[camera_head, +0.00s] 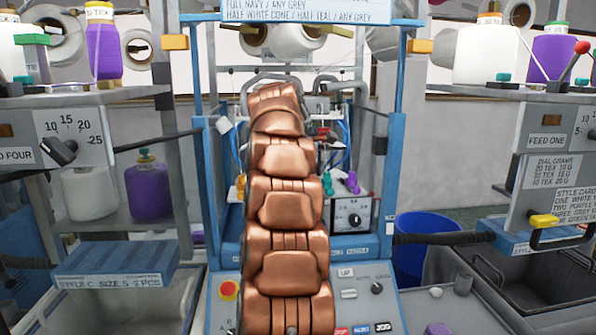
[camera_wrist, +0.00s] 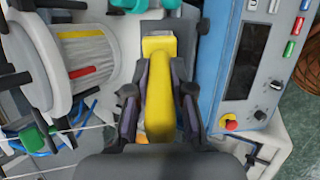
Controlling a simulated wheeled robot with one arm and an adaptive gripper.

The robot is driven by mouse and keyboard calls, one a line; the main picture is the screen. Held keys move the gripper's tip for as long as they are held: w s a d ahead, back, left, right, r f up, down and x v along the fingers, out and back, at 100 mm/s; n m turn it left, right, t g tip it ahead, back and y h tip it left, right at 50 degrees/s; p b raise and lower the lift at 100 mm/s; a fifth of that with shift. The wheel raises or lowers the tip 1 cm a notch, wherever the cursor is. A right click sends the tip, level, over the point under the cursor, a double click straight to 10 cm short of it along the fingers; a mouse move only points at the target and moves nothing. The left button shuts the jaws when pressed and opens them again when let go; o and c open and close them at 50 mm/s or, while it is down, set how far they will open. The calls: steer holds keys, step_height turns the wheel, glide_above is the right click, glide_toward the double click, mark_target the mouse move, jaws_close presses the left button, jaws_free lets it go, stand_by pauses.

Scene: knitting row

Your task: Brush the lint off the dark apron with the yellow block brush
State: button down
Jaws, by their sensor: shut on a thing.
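The yellow block brush (camera_wrist: 158,90) shows in the wrist view as a long yellow body between the two dark fingers of my gripper (camera_wrist: 159,92). My gripper is shut on it. The brush's far end lies over a dark grey patch (camera_wrist: 187,28); I cannot tell whether this is the apron or whether the brush touches it. In the head view my copper arm covers the middle of the machine, and I make out neither the gripper nor the brush there. I cannot identify the apron for sure in either view.
A blue control panel (camera_head: 372,298) stands in front. A red stop button (camera_head: 229,288) is at its left. Yarn shelves with cones flank both sides. A blue bin (camera_head: 425,240) stands at the right.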

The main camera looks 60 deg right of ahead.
steer(key=shift+r+p, duration=0.15)
steer(key=shift+p, duration=0.3)
steer(key=w+a+p, duration=0.1)
steer(key=w+a, duration=0.3)
steer(key=w, duration=0.1)
steer(key=shift+w+a+p, duration=0.1)
steer(key=shift+w+p, duration=0.15)
steer(key=shift+p, duration=0.1)
stand_by(0.5)
steer(key=shift+s, duration=0.1)
steer(key=shift+s+d+p, duration=0.6)
steer(key=shift+d+p, duration=0.05)
steer(key=shift+p, duration=0.05)
steer(key=shift+s+d+f, duration=0.2)
steer(key=shift+s+d, duration=0.35)
steer(key=shift+s, duration=0.2)
